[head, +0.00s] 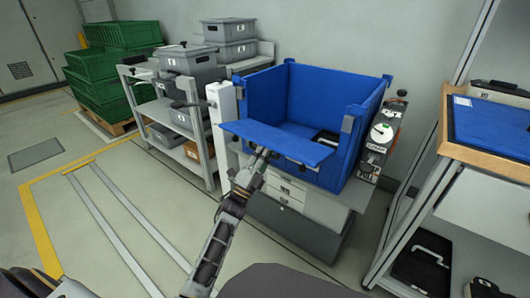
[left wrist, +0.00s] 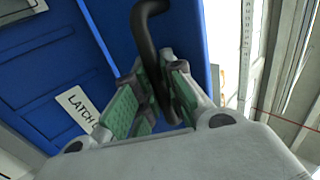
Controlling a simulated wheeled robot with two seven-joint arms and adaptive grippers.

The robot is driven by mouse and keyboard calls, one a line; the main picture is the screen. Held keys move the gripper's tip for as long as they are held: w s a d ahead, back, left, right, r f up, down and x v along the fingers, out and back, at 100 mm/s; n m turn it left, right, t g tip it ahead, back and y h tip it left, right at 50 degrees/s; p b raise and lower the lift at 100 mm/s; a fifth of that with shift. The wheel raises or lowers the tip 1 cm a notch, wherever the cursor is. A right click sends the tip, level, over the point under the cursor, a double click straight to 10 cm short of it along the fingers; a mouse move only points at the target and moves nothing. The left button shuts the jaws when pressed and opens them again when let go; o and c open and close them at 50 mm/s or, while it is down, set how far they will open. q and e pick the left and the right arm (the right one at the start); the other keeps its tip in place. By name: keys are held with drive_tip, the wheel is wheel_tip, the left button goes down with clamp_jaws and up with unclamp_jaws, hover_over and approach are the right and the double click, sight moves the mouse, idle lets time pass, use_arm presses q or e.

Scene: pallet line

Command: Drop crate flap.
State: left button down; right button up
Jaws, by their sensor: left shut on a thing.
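The blue crate (head: 318,92) stands on a grey bench with its front open. Its blue flap (head: 290,145) is swung outward at the front, tilted close to level. My left gripper (head: 262,155) is at the flap's front edge. In the left wrist view, its green-padded fingers (left wrist: 155,92) are shut on a dark bent handle (left wrist: 143,35) in front of blue panels. A white label reading "LATCH" (left wrist: 78,107) is on the blue panel there, its end hidden by a finger. My right gripper is not in view.
A device post (head: 382,130) stands right of the crate. A cart with grey bins (head: 188,65) is at left, green crates (head: 112,75) behind. A shelf (head: 470,200) is at right.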

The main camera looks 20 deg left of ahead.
use_arm(q)
drive_tip(key=shift+f+t+h+b, duration=0.4)
drive_tip(key=shift+f+t+b, duration=0.25)
drive_tip(key=shift+f+t, duration=0.75)
drive_tip(key=shift+f, duration=0.2)
drive_tip(key=c, duration=1.5)
unclamp_jaws()
drive_tip(key=shift+a+r, duration=0.1)
drive_tip(key=shift+v, duration=6.1)
drive_tip(key=shift+y, duration=0.3)
